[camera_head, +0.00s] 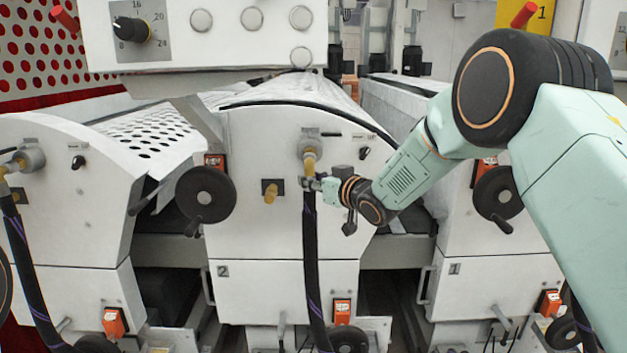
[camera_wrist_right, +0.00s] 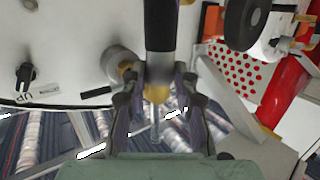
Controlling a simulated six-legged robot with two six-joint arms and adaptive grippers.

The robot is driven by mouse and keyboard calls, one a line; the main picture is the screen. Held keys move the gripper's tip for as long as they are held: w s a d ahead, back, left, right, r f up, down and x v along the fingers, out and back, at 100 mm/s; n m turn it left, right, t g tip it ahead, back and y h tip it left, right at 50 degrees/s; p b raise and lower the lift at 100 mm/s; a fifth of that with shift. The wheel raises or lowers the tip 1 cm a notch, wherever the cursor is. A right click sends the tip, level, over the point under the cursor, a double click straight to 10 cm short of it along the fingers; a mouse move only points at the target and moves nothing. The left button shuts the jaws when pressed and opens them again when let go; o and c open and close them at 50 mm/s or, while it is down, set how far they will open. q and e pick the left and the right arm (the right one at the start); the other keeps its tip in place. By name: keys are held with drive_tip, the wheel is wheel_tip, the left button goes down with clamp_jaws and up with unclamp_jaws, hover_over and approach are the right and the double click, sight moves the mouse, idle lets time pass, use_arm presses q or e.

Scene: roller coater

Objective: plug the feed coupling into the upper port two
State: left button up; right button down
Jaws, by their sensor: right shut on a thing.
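The feed coupling (camera_wrist_right: 157,93) is a brass-coloured fitting on the end of a black hose (camera_head: 311,260). My right gripper (camera_head: 314,184) is shut around it, one finger on each side in the right wrist view (camera_wrist_right: 158,100). The upper port on the unit marked 2 (camera_head: 308,143) is a grey round fitting with a brass piece below it, just above my gripper. It also shows in the wrist view (camera_wrist_right: 117,62), beside the left finger. I cannot tell whether coupling and port touch. My left gripper is not in view.
A brass stub (camera_head: 270,192) sticks out left of the hose. A black handwheel (camera_head: 206,193) is further left, and another (camera_head: 498,192) is on the unit marked 1. The left unit has a similar port (camera_head: 30,157) with a hose attached.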

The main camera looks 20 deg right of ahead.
drive_tip(key=shift+w+f, duration=0.25)
drive_tip(key=shift+w, duration=0.1)
drive_tip(key=shift+w+d, duration=0.2)
drive_tip(key=shift+w, duration=0.25)
drive_tip(key=shift+r, duration=0.2)
drive_tip(key=shift+w+d, duration=0.1)
drive_tip(key=shift+w+d+f+p, duration=0.1)
drive_tip(key=shift+w+f+p, duration=0.05)
drive_tip(key=shift+w+p, duration=0.2)
drive_tip(key=shift+w, duration=0.2)
idle(0.3)
